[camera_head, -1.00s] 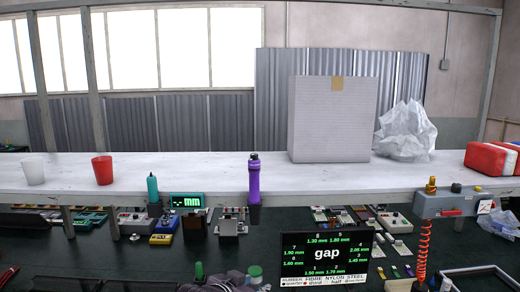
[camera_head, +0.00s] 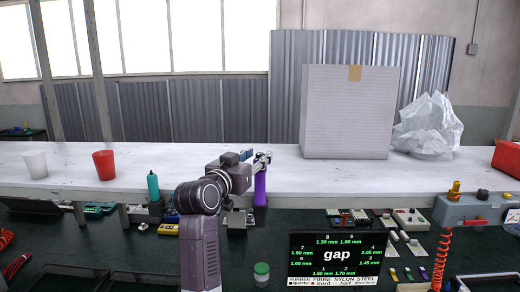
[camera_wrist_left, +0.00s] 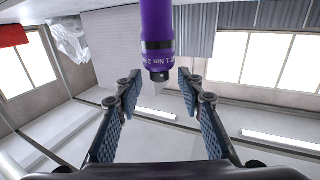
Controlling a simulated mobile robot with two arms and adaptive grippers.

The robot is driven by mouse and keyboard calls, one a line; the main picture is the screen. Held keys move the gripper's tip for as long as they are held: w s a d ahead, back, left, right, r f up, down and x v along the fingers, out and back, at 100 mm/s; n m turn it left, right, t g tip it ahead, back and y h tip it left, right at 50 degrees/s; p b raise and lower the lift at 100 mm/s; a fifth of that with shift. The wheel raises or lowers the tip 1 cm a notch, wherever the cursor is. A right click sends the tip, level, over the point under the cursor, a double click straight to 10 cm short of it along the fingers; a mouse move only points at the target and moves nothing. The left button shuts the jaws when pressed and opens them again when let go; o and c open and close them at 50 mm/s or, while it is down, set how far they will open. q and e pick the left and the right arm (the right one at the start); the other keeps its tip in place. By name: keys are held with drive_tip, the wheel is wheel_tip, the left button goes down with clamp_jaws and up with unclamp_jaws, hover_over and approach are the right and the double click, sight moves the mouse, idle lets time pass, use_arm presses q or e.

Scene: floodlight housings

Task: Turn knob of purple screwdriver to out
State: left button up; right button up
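The purple screwdriver (camera_head: 260,189) stands upright in a holder at the table's front edge. In the head view my left gripper (camera_head: 262,160) is at its top and hides that end. In the left wrist view the purple body (camera_wrist_left: 157,22) comes in from the top, with a printed torque scale and a dark knob end (camera_wrist_left: 158,73). My left gripper (camera_wrist_left: 158,90) is open, one finger on each side of the knob end, with visible gaps. My right gripper is not in view.
A teal screwdriver (camera_head: 153,187) stands to the left. A red cup (camera_head: 104,165) and a white cup (camera_head: 35,164) stand further left. A large box (camera_head: 346,112) and crumpled plastic (camera_head: 427,128) are at the back right. A "gap" screen (camera_head: 337,256) stands in front.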

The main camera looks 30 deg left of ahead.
use_arm(q)
drive_tip(key=shift+w+a+p, duration=0.15)
drive_tip(key=shift+w+p, duration=0.15)
drive_tip(key=shift+w, duration=0.85)
drive_tip(key=shift+s, duration=0.1)
clamp_jaws()
